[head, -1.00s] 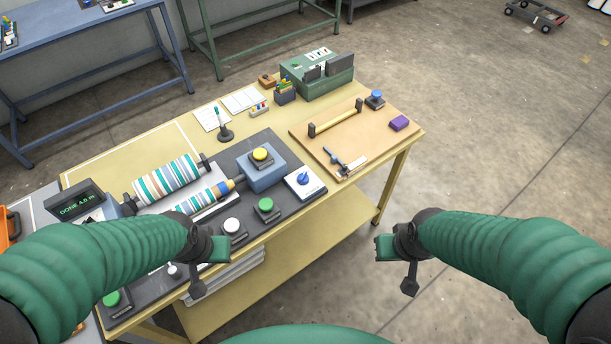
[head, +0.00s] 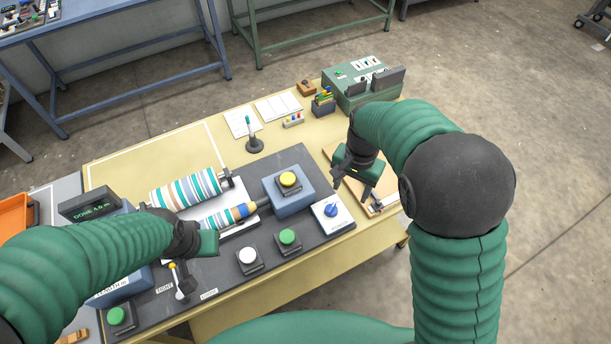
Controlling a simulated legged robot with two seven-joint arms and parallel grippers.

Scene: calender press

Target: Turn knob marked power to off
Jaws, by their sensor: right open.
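A blue knob (head: 331,210) sits on a white plate at the right end of the dark press panel (head: 315,165). Its label is too small to read. My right gripper (head: 350,191) is open and empty, just above and to the right of the knob, apart from it, with its fingers pointing down. My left gripper (head: 197,262) hangs over the front left of the panel, by a small lever (head: 181,282). Whether its jaws are open is unclear.
A yellow button (head: 288,180) on a blue box, a green button (head: 287,237) and a white button (head: 247,256) stand near the knob. A striped roller (head: 186,188) lies to the left.

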